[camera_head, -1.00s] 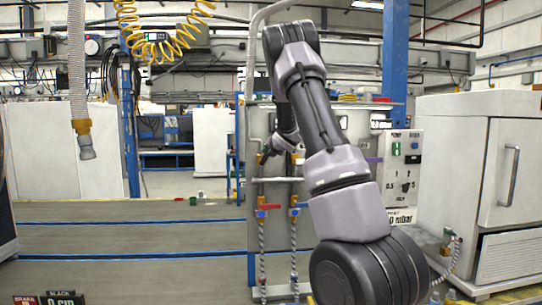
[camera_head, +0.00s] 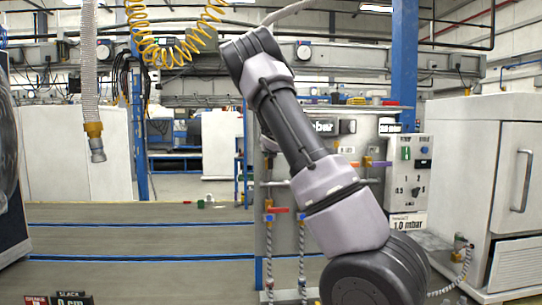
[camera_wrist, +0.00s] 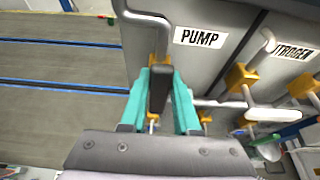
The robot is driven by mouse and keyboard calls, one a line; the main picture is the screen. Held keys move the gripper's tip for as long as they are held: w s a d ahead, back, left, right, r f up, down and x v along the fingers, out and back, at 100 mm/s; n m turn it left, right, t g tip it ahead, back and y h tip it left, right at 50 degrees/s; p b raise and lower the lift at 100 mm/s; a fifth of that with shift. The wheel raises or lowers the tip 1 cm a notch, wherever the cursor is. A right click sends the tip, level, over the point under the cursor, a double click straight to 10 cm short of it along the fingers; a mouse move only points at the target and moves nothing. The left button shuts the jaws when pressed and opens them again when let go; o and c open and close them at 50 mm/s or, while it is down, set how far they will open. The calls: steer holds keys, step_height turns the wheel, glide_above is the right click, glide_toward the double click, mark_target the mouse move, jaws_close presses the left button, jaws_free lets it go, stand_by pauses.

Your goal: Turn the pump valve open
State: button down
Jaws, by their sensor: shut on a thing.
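The pump valve's black handle (camera_wrist: 158,90) sits between the teal fingers of my gripper (camera_wrist: 161,78) in the wrist view. My gripper is shut on it. The handle's long side runs roughly along the fingers, and a brass-coloured valve body (camera_wrist: 160,55) shows just beyond it. The white PUMP label (camera_wrist: 200,37) is on the grey panel to the upper right. In the head view my arm covers part of the panel (camera_head: 282,172), and I cannot make out the grip there.
The nitrogen valve (camera_wrist: 241,78) and its pipes are close on the right in the wrist view. A white cabinet (camera_head: 470,160) stands at right.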

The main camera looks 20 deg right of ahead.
stand_by(0.3)
steer(key=c, duration=0.6)
jaws_free()
steer(key=shift+c, duration=0.2)
steer(key=v, duration=1)
steer(key=shift+s+r, duration=0.15)
steer(key=shift+s, duration=0.2)
steer(key=shift+a, duration=0.1)
